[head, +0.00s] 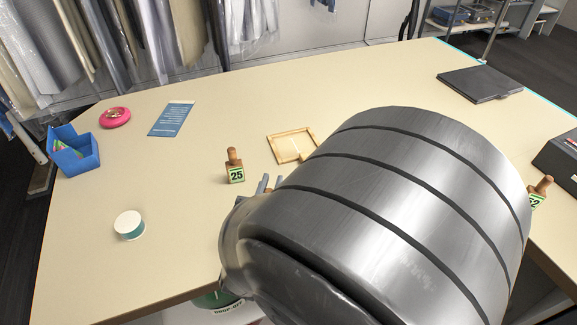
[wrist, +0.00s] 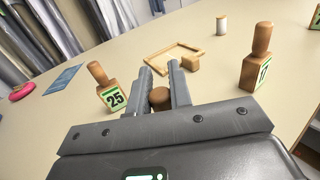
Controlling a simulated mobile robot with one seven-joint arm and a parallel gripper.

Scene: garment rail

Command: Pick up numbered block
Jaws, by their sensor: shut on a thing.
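A numbered block marked 25 (head: 236,175), with a wooden handle and a green-bordered label, stands upright on the table; it also shows left of my fingers in the wrist view (wrist: 115,96). My gripper (head: 265,183) is low over the table, right of block 25. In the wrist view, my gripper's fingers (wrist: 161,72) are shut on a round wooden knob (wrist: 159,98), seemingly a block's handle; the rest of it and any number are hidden. Another handled block (wrist: 254,73) stands at the right, its number hard to read. A block ending in 2 (head: 536,201) is partly hidden at the right.
A shallow wooden tray (head: 292,145) lies behind block 25; a small plain wooden piece (wrist: 190,63) is beside it. A blue bin (head: 73,153), pink ring (head: 115,117), blue leaflet (head: 172,118) and round tub (head: 130,225) are at left. The table between tub and block 25 is clear.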

